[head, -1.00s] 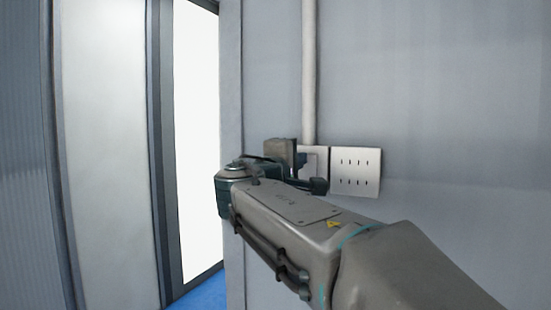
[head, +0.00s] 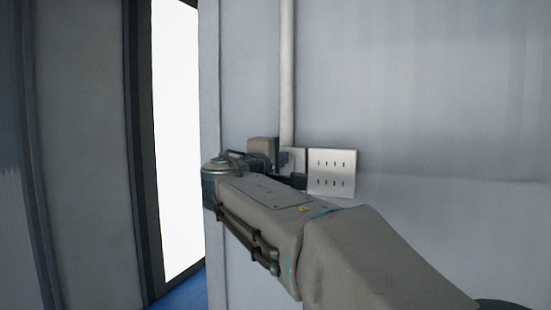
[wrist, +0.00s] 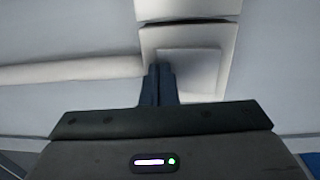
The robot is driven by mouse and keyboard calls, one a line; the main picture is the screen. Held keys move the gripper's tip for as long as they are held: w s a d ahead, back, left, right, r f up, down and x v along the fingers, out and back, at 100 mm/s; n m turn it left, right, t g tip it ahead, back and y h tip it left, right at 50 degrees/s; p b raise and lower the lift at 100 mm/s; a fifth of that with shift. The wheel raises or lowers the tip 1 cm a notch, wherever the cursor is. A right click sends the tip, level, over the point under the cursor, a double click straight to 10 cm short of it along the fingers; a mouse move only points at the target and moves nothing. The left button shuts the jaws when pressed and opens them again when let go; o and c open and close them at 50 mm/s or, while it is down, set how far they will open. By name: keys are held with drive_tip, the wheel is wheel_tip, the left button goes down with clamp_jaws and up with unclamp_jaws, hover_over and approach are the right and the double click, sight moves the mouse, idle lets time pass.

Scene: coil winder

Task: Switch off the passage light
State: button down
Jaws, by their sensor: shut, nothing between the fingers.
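A pale switch plate (head: 297,155) sits on the grey wall at the foot of a vertical conduit. My arm and gripper hide much of it in the head view. In the wrist view the light switch (wrist: 198,72) shows as a pale square rocker in a raised frame. My gripper (head: 284,160) is shut and empty, with its dark fingers pointing at the wall. In the wrist view the fingertips (wrist: 160,68) overlap the left edge of the rocker. I cannot tell whether they touch it.
A wider plate with two rows of small slots (head: 332,173) is right beside the switch plate. The conduit (head: 287,70) runs up the wall. A bright doorway opening (head: 177,140) and dark frame stand to the left, with blue floor (head: 190,290) below.

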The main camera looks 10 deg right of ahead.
drive_tip(key=r+b+v, duration=0.2)
drive_tip(key=b+v, duration=0.1)
drive_tip(key=v, duration=1.1)
drive_tip(key=shift+a, duration=0.1)
drive_tip(key=s+d+f+m+g+y, duration=0.2)
drive_tip(key=d+f+g, duration=0.15)
drive_tip(key=f, duration=0.75)
drive_tip(key=s+d+f+m+g+y, duration=0.1)
drive_tip(key=s+d+f+g+y, duration=0.2)
drive_tip(key=f, duration=0.9)
drive_tip(key=s+f+m+g+y, duration=0.2)
drive_tip(key=s+f, duration=0.4)
drive_tip(key=f, duration=0.4)
drive_tip(key=s+f+m+g+y, duration=0.3)
drive_tip(key=s+f, duration=0.4)
drive_tip(key=f, duration=0.4)
drive_tip(key=shift+m+y, duration=0.7)
drive_tip(key=shift+m, duration=0.5)
